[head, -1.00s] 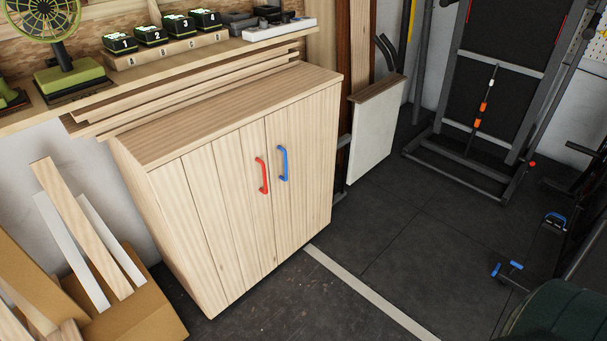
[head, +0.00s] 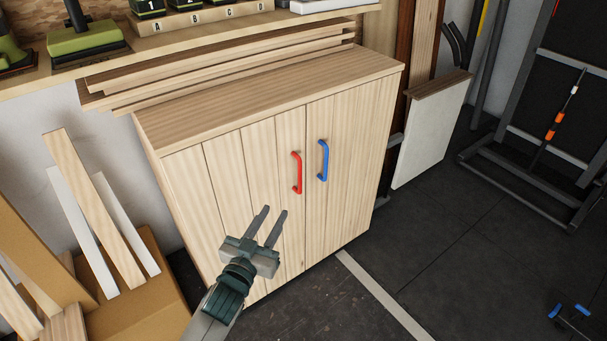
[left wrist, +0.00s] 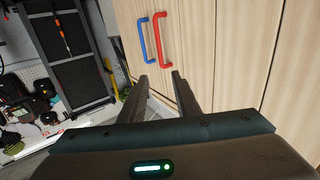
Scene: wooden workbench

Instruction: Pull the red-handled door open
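The wooden cabinet (head: 225,175) stands with both doors shut. The left door carries the red handle (head: 297,173), a vertical bar near the middle seam. The right door carries the blue handle (head: 323,160) beside it. My left gripper (head: 272,212) is in front of the left door, below and to the left of the red handle, open and empty, its two fingers apart. In the left wrist view the red handle (left wrist: 162,40) and blue handle (left wrist: 143,40) show beyond the fingertips (left wrist: 160,78), not touched. My right gripper is not in view.
Long boards (head: 230,62) lie between the cabinet top and the workbench (head: 200,40). A cardboard box (head: 150,300) with wood offcuts stands at the left. A pale panel (head: 430,135) leans right of the cabinet. The dark floor (head: 440,240) in front and to the right is mostly clear.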

